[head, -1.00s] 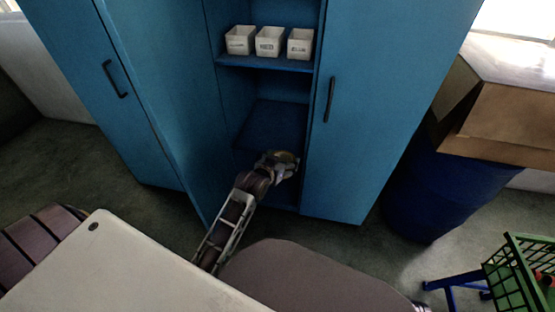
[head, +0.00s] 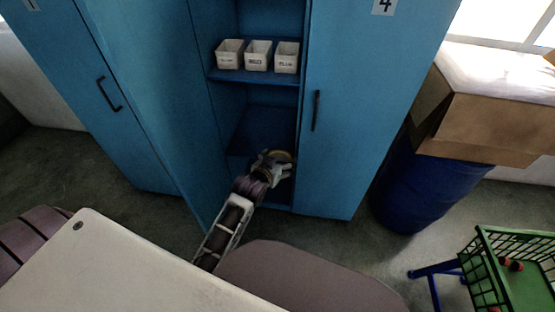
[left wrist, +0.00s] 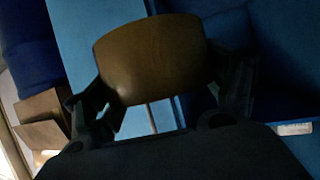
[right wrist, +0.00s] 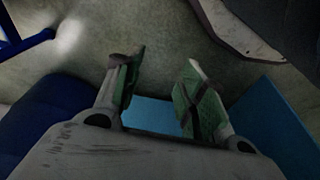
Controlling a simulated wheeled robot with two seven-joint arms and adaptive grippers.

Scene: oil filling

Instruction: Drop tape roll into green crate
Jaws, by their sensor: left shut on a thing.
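The tape roll (left wrist: 152,58) is brown in the left wrist view, held between the fingers of my left gripper. In the head view the tape roll (head: 279,155) shows as a small tan piece at the gripper's tip. My left gripper (head: 272,165) is shut on it, in front of the open cabinet's lower part. The green crate (head: 520,262) is a wire-sided crate at the right edge of the head view, on a blue stand, with small red and dark things inside. My right gripper (right wrist: 157,95) is open and empty over the floor in the right wrist view.
The blue cabinet (head: 345,150) has an open door on the left and three white bins (head: 257,55) on a shelf. A blue barrel (head: 425,190) with a cardboard box (head: 490,115) on it stands between cabinet and crate. A white tabletop (head: 110,265) fills the lower left.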

